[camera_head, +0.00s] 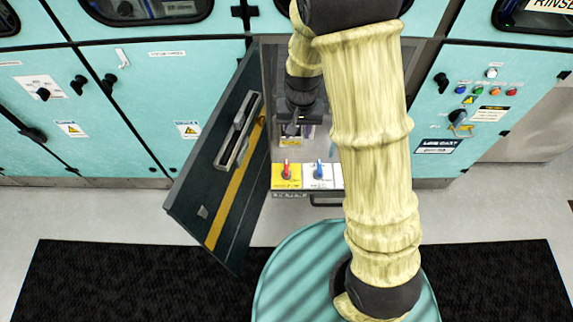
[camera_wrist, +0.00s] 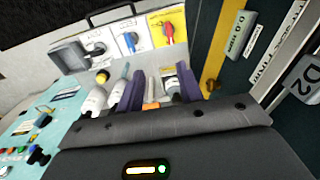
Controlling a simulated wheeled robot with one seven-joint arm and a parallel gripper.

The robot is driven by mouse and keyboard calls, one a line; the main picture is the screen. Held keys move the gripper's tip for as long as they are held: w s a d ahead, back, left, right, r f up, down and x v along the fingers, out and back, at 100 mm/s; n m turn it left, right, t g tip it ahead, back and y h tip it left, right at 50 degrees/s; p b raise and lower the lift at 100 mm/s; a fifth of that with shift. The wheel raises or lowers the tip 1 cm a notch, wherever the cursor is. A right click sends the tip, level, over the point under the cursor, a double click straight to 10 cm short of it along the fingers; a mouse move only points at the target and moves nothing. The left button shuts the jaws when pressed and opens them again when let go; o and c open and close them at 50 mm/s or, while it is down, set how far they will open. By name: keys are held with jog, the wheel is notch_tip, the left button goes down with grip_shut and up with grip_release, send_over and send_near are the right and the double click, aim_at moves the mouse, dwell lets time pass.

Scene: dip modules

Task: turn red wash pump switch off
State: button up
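The red switch (camera_head: 286,168) is a small red lever on a yellow panel (camera_head: 279,184), in the open bay low in the middle of the head view. It also shows near the top of the wrist view (camera_wrist: 168,33). In the head view the lever stands roughly upright. My gripper (camera_head: 292,127) is above and behind the panel in the head view. In the wrist view its two purple fingers (camera_wrist: 158,82) are spread apart and do not touch the switch. A blue switch (camera_head: 319,169) on a white panel is beside the red one and also shows in the wrist view (camera_wrist: 129,42).
A dark door (camera_head: 190,185) with a yellow stripe hangs open left of the bay. White bottles (camera_wrist: 94,100) and an orange item (camera_wrist: 151,106) are near my fingers in the wrist view. A turquoise cabinet with coloured buttons (camera_head: 490,92) is at right. My arm covers the bay's right side.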

aim_at(286, 166)
jog(key=a+f, duration=0.1)
jog(key=w+a+f, duration=0.1)
jog(key=a+f, duration=0.1)
jog(key=shift+w+f, duration=0.1)
jog(key=shift+w, duration=0.1)
jog(key=shift+f, duration=0.1)
notch_tip(286, 166, down, 17)
jog(key=shift+f+p, duration=0.15)
jog(key=shift+p, duration=0.45)
grip_shut()
